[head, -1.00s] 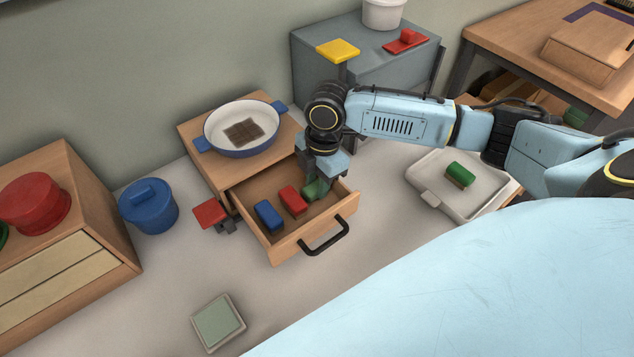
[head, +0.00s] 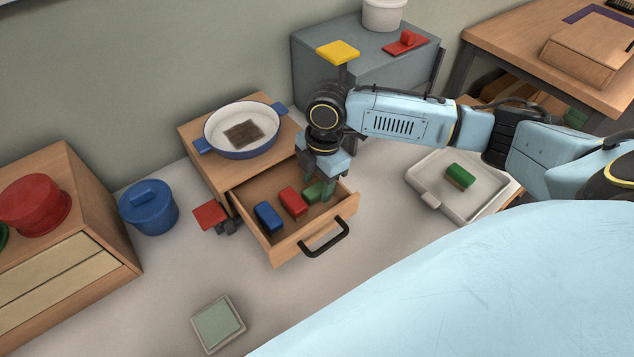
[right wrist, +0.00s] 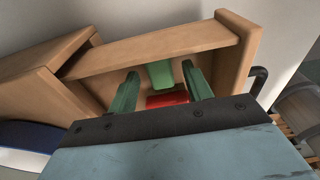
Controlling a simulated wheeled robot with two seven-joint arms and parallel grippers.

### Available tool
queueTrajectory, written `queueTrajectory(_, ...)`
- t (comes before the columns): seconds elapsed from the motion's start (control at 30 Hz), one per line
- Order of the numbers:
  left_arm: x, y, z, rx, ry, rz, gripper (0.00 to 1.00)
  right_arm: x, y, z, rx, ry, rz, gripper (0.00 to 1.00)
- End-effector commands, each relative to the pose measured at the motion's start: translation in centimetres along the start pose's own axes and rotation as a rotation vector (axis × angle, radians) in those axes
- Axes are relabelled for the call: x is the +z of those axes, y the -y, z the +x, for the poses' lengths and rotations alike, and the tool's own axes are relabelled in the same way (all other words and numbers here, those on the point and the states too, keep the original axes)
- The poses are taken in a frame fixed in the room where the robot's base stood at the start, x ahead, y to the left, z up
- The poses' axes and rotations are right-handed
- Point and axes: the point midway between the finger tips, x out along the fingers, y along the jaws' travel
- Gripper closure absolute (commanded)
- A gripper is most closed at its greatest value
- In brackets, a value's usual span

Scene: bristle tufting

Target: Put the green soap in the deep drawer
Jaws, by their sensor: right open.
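The green soap (head: 313,192) is a plain green block lying in the open wooden drawer (head: 288,246), at the right of a red block (head: 293,201) and a blue block (head: 268,217). My right gripper (head: 318,182) reaches down into the drawer at the soap, its greenish fingers apart. In the right wrist view, the green soap (right wrist: 160,74) shows between and beyond the open fingers (right wrist: 157,90), with the red block (right wrist: 167,99) near it. The soap appears to rest in the drawer, free of the fingers. My left gripper is not in view.
A white pan with blue handles (head: 242,130) stands on the drawer cabinet. A red pad on a dark stand (head: 210,215) is beside the drawer's left. A white tray (head: 430,182) holds a green-and-brown block (head: 460,176). A blue pot (head: 149,207) stands left. The front counter is mostly clear.

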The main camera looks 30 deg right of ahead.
Motion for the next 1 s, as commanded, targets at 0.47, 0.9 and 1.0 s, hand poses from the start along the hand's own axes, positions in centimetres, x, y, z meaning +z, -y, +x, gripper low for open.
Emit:
queueTrajectory(0.47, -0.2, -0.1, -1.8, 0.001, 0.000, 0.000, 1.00, 0.0, -0.1, -9.7, 0.003, 0.000, 0.001, 0.50)
queueTrajectory(0.9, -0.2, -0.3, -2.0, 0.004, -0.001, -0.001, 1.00, 0.0, -0.1, -11.3, 0.000, -0.001, 0.002, 0.50)
queueTrajectory(1.0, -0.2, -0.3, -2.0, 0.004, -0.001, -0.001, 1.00, -0.1, 0.0, -11.3, 0.000, -0.001, 0.002, 0.50)
